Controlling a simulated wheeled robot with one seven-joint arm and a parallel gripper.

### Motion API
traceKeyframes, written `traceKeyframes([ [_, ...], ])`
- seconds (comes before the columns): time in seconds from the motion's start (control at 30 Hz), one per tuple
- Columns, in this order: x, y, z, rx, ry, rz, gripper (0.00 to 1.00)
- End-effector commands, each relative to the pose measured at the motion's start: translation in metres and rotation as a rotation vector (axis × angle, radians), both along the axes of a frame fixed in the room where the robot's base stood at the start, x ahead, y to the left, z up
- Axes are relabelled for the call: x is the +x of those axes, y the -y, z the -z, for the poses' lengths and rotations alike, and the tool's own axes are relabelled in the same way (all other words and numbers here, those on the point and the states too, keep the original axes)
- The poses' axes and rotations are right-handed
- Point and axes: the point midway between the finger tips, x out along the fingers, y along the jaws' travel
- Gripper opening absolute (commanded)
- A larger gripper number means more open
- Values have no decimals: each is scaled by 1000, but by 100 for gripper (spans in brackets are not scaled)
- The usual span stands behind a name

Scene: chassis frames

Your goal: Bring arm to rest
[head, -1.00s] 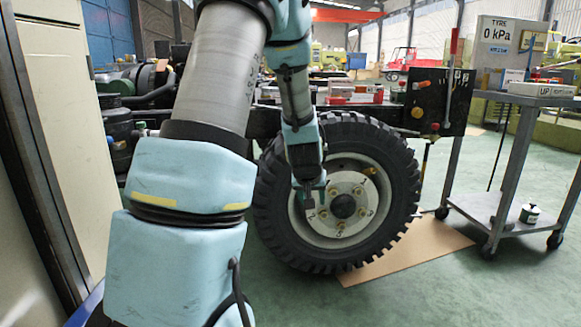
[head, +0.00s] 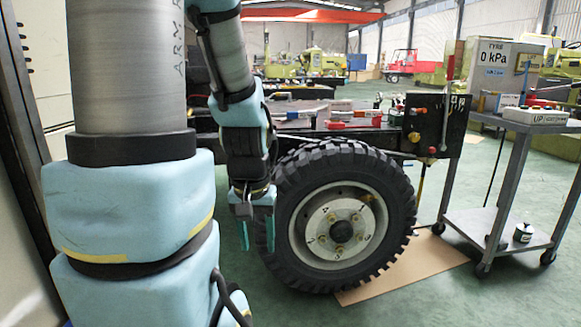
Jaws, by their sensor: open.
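My arm fills the left of the head view, with light blue covers and grey tubes. My gripper (head: 256,232) hangs pointing down at the left edge of the wheel's tyre, in front of it in the picture. Its light blue fingers are apart, with nothing seen between them. The large black wheel (head: 398,215) stands upright on the chassis, its pale hub showing lug bolts and painted numbers.
A grey cart (head: 462,221) at the right bears a tyre gauge box (head: 491,58) reading 0 kPa and a white box marked UP (head: 535,116). A small jar stands on its lower shelf. A cardboard sheet (head: 425,268) lies under the wheel. Green floor is clear in front.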

Motion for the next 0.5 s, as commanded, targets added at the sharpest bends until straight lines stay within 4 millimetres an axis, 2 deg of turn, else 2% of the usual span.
traceKeyframes([
  [0.03,0,0,-35,0,0,0,52],
  [0.5,0,0,-184,0,1,0,52],
])
